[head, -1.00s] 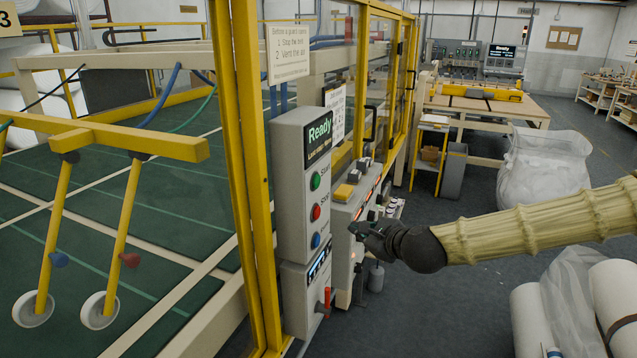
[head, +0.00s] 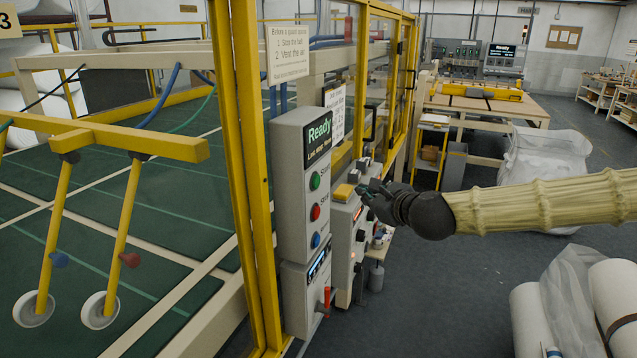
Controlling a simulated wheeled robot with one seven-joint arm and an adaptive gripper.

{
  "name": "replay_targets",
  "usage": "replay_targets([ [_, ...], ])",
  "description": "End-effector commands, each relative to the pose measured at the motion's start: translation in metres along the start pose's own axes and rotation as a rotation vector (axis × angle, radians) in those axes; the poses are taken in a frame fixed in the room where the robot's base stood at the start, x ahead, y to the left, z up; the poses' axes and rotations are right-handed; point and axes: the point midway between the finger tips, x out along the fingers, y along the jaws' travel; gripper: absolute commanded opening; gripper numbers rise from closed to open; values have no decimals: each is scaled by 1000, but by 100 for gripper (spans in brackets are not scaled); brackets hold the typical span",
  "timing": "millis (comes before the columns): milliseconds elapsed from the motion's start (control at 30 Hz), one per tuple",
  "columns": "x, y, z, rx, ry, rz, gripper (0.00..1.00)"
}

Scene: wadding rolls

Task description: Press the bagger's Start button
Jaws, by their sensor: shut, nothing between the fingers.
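A grey control box (head: 303,185) with a display reading "Ready" stands by the yellow guard frame. On its front are a green button (head: 315,180) labelled Start, a red button (head: 315,212) and a blue button (head: 315,240). Just behind it is a second grey panel (head: 342,255) with several small buttons, partly hidden by the first box and my gripper. I cannot read which box belongs to the bagger. My gripper (head: 362,192) is shut and empty, in front of the second panel's upper part, right of the green button. I cannot tell whether it touches anything.
The grey floor (head: 450,300) between is clear.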

Motion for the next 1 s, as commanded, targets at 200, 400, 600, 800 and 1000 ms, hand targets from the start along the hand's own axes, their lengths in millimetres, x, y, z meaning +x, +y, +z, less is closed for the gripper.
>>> replay_targets([
  [200,16,13,12,-2,0,3,0],
  [400,32,23,23,-2,0,1,0],
  [600,46,34,32,-1,0,1,0],
  [800,54,40,38,-1,1,1,0],
  [1000,57,42,41,-1,0,1,0],
])
